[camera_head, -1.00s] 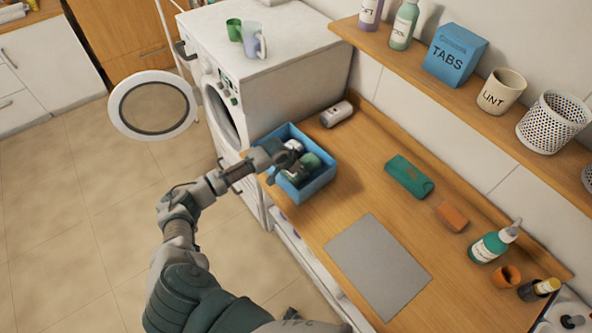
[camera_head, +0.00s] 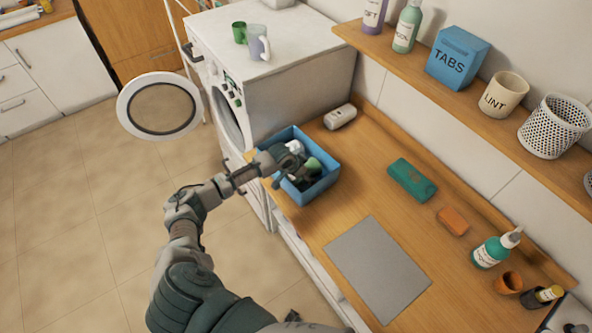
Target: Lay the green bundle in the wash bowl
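A blue square bowl (camera_head: 327,180) stands on the wooden counter beside the washing machine. In it are a green rounded item (camera_head: 313,164), which may be the green bundle, and something whitish (camera_head: 297,147). A dark green oblong block (camera_head: 412,181) lies on the counter right of the bowl; I cannot tell for sure which green thing is the bundle. My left gripper (camera_head: 293,164) reaches over the bowl's left rim, down among its contents, partly covering them. Whether its fingers are open or shut on something is unclear. My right gripper is out of view.
A grey mat (camera_head: 378,268) lies at the counter's front. An orange block (camera_head: 453,221), a teal pump bottle (camera_head: 494,248) and a small orange pot (camera_head: 508,283) stand to the right. A white cylinder (camera_head: 340,117) lies behind the bowl. A shelf overhangs the back.

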